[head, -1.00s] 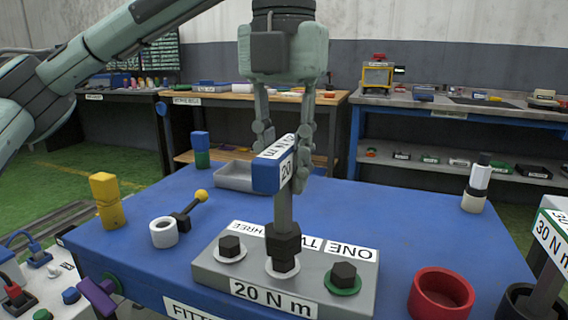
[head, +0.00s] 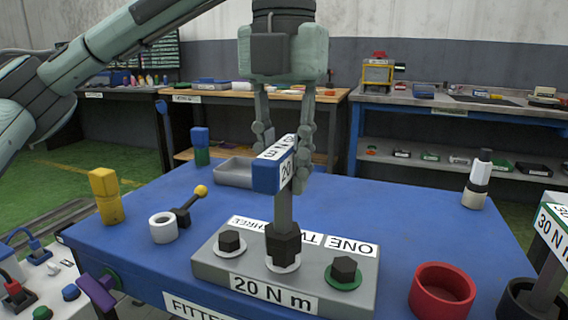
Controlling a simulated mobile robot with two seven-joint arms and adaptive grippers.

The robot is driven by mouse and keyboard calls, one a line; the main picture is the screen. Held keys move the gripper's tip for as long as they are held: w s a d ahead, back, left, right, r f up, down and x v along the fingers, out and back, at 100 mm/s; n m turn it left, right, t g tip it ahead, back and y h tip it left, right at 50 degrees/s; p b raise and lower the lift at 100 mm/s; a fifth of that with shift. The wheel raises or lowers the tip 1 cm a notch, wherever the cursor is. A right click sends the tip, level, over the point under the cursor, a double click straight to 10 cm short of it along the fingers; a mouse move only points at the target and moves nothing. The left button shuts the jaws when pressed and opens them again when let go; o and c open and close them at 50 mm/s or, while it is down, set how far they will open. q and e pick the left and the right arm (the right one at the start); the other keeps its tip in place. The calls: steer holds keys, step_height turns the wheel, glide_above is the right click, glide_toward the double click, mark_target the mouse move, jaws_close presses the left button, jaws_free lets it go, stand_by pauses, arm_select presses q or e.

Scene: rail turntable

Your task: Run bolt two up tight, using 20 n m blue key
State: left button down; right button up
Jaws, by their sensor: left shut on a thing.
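My left gripper (head: 283,160) is shut on the head of the blue key (head: 265,177), which carries a white label reading 20. The key stands upright, and its dark socket (head: 283,240) sits over the middle bolt on the grey block marked 20 N m (head: 212,262). That bolt is hidden under the socket; only its white washer (head: 282,264) shows. The label behind it, partly covered, reads TW. Bolt three (head: 230,241) on the left has a white washer, and bolt one (head: 344,268) on the right has a green washer. My right gripper is not in view.
The blue table (head: 390,215) also holds a red ring cup (head: 442,290), a yellow block (head: 106,197), a white ring (head: 163,228), a yellow-knobbed lever (head: 190,205), a grey tray (head: 234,172) and a white-and-black bottle (head: 478,180). A 30 N m key (head: 551,235) stands at right.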

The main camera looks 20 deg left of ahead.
arm_select(q)
steer(key=shift+f+b, duration=0.5)
steer(key=shift+f, duration=0.25)
steer(key=m+p, duration=0.1)
steer(key=m, duration=0.1)
steer(key=shift+r+m, duration=0.1)
steer(key=shift+m, duration=0.2)
steer(key=shift+d+m+p, duration=0.1)
steer(key=shift+m+p, duration=0.4)
steer(key=shift+m, duration=0.8)
steer(key=m+p, duration=0.1)
steer(key=m, duration=0.1)
steer(key=shift+m, duration=0.4)
steer(key=shift+s+m+p, duration=0.1)
steer(key=shift+m+p, duration=0.25)
steer(key=shift+m, duration=0.85)
